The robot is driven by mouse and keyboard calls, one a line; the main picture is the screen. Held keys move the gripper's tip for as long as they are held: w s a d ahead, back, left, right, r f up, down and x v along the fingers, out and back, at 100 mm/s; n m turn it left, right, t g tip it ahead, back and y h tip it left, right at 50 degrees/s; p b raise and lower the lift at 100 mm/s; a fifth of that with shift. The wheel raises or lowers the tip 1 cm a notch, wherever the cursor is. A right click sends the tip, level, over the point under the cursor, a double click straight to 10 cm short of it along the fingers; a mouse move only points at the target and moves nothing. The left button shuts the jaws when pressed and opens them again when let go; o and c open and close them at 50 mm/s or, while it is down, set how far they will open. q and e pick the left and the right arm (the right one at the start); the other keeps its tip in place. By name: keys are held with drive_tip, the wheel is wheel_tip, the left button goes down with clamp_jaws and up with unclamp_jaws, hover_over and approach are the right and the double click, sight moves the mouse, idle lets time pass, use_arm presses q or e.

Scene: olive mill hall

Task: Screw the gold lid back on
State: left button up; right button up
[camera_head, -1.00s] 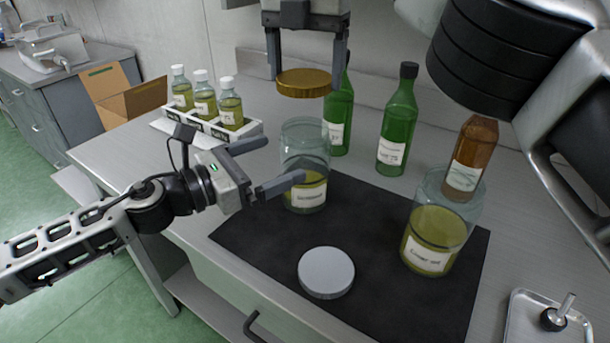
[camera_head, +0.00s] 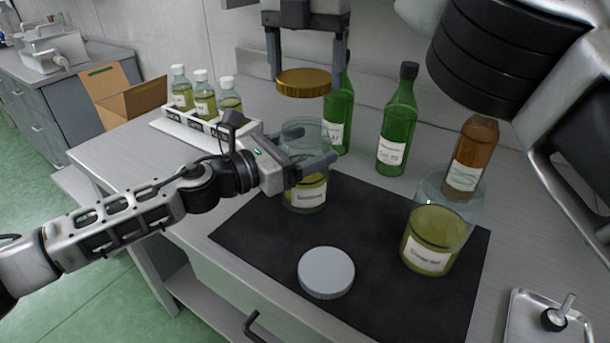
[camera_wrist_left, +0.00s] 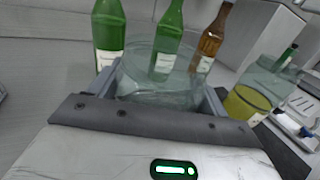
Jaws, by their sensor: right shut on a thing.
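The gold lid (camera_head: 303,86) is between the fingertips of my right gripper (camera_head: 307,74), which is shut on it. It hangs roughly level above an open glass jar (camera_head: 308,194) with yellow-green contents, apart from its rim. The jar stands upright at the back edge of the dark mat. My left gripper (camera_head: 318,146) is at the jar's upper part, with one finger across its near side and the other partly hidden behind the glass. In the left wrist view the jar (camera_wrist_left: 160,84) is between the two open fingers; I see no clear grip.
A grey-white lid (camera_head: 326,272) lies on the dark mat (camera_head: 255,228). A second jar (camera_head: 430,242) stands at right. Green bottles (camera_head: 398,130) and a brown bottle (camera_head: 470,155) stand behind. A small bottle rack (camera_head: 205,128) is at left, a metal tray (camera_head: 522,320) at lower right.

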use_arm(q)
drive_tip(key=c, duration=0.3)
use_arm(e)
drive_tip(key=shift+w+f, duration=0.1)
drive_tip(key=shift+f, duration=2.4)
drive_tip(key=shift+c, duration=0.2)
drive_tip(key=shift+f, duration=0.1)
drive_tip(key=shift+f, duration=0.8)
drive_tip(key=shift+f, duration=0.55)
